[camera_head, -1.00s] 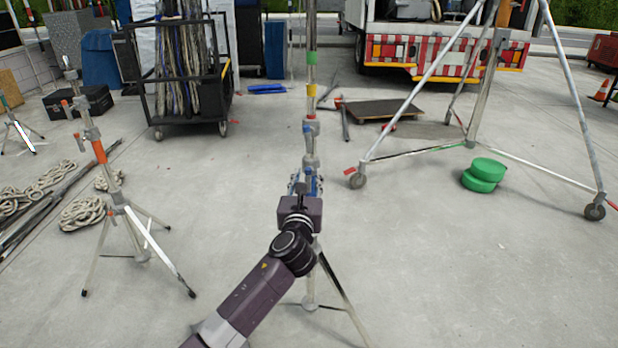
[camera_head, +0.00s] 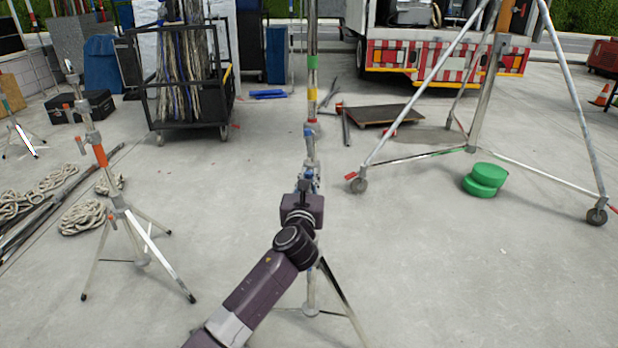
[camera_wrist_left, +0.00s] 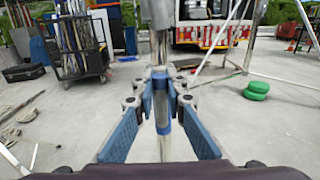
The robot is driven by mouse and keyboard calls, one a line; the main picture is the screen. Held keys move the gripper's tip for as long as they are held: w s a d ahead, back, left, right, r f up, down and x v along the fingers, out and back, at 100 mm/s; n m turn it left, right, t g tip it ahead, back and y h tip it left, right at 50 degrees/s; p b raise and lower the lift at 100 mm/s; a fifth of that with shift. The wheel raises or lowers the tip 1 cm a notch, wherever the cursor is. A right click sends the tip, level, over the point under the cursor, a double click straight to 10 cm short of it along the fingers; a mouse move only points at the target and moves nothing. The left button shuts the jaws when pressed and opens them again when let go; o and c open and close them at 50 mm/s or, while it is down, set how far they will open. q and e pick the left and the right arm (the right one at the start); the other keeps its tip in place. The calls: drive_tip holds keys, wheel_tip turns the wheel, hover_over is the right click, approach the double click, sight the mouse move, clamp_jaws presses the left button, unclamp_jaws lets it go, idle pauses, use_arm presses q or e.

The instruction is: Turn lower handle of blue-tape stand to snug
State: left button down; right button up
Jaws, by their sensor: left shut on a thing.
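The blue-tape stand (camera_head: 312,148) rises upright in the middle of the head view, with tripod legs below and coloured bands of tape higher up. My left gripper (camera_head: 307,182) is in front of its lower part and hides the joint there. In the left wrist view the stand's pole (camera_wrist_left: 160,60) runs down between the fingers. My left gripper (camera_wrist_left: 160,80) has its blue-padded fingers closed together at the tips around a blue part on the pole. Whether that part is the lower handle cannot be told. My right gripper is in no view.
An orange-taped stand (camera_head: 102,155) and coiled rope (camera_head: 82,217) are at the left. A black cart (camera_head: 190,110) stands behind. A large wheeled tripod (camera_head: 472,148) and green round cases (camera_head: 485,180) are at the right. The floor between is clear.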

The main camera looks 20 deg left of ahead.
use_arm(q)
drive_tip(key=n, duration=0.2)
drive_tip(key=n+p, duration=0.1)
drive_tip(key=n, duration=0.1)
drive_tip(key=shift+a, duration=0.35)
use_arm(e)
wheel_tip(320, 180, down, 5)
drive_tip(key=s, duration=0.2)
use_arm(q)
drive_tip(key=shift+s+a+f+n+b, duration=0.1)
drive_tip(key=shift+a+f+n+b, duration=0.25)
drive_tip(key=shift+n, duration=2)
drive_tip(key=shift+s+a+f+n+b, duration=0.15)
drive_tip(key=shift+f+n, duration=0.35)
drive_tip(key=shift+n, duration=1.8)
drive_tip(key=shift+a+f+n+b, duration=0.2)
drive_tip(key=shift+a+f+n, duration=0.15)
drive_tip(key=shift+n, duration=2)
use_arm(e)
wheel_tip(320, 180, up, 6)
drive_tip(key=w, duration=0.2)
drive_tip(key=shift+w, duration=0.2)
use_arm(q)
drive_tip(key=shift+f, duration=0.1)
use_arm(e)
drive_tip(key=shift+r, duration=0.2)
use_arm(q)
drive_tip(key=c, duration=1.9)
unclamp_jaws()
drive_tip(key=shift+c, duration=0.2)
